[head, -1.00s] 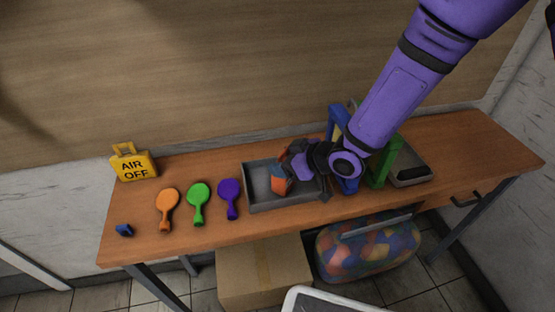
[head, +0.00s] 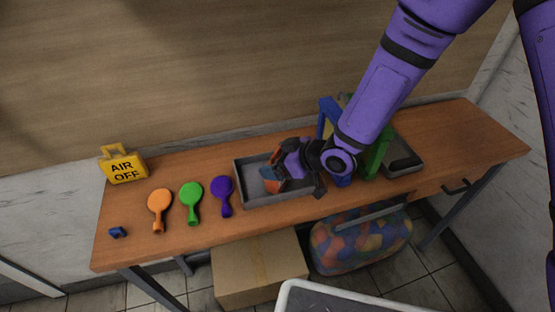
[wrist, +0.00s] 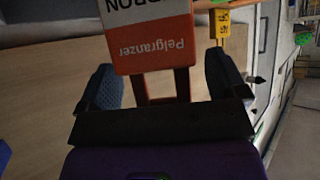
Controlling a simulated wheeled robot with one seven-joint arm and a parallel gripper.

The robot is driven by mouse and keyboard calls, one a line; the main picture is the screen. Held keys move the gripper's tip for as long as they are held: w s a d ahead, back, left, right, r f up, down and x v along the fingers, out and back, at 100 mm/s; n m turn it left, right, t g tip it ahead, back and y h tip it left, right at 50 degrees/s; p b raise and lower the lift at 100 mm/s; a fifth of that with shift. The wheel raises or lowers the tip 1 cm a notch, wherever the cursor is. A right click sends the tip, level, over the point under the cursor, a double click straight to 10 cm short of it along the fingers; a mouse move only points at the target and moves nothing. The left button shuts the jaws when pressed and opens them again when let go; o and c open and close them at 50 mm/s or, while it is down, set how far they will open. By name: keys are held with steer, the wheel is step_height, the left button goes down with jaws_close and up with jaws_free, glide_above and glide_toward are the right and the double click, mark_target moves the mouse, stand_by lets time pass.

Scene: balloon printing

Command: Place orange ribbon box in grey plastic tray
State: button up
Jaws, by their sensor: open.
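The orange ribbon box (head: 269,180) is within the outline of the grey plastic tray (head: 239,186) in the head view, tilted. Whether it rests on the tray floor cannot be told. In the wrist view the box (wrist: 150,45) shows an orange face and a white face with dark lettering, just beyond my fingers. My gripper (head: 282,172) is at the box's right side over the tray and hides part of both. In the wrist view my gripper (wrist: 162,85) is open, its two fingers standing apart on either side of the box's near end.
Orange (head: 160,199), green (head: 191,194) and purple (head: 222,189) paddle-shaped items lie left of the tray. A yellow AIR OFF block (head: 124,170) and a small blue piece (head: 117,232) are farther left. Blue and green upright frames (head: 376,155) stand close to my arm.

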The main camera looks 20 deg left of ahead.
steer(key=v, duration=1.2)
